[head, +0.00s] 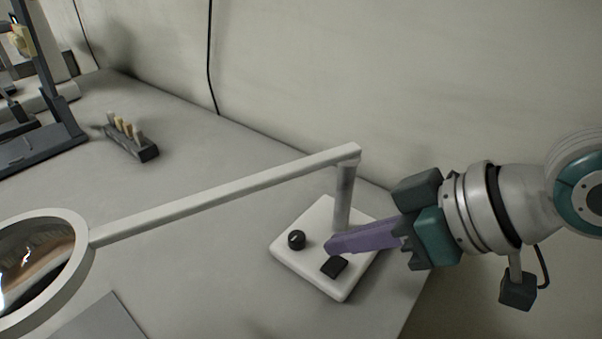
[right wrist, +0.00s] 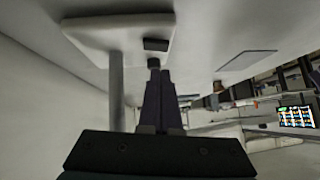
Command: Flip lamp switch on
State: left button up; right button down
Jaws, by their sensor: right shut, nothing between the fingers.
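The lamp has a white square base (head: 304,271) on the grey table, an upright post (head: 344,196), a long pale arm (head: 220,190) and a round head (head: 50,270) at the lower left. A black rocker switch (head: 335,267) and a round black knob (head: 296,239) sit on the base. My right gripper (head: 330,246) has purple fingers, shut and empty, with tips over the base just above the switch in the picture. My left gripper is not in view.
A small dark rack (head: 131,143) with several pale pegs stands at the back left. A dark stand (head: 45,150) is at the far left. A flat grey plate (head: 100,320) lies at the front. The wall is close behind the lamp; the table's right edge is near its base.

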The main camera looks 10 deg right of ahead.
aim_at(334, 265)
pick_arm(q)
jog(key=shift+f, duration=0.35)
pick_arm(e)
jog(key=shift+s+a+f, duration=0.1)
jog(key=shift+s+f, duration=0.1)
jog(key=shift+f, duration=1)
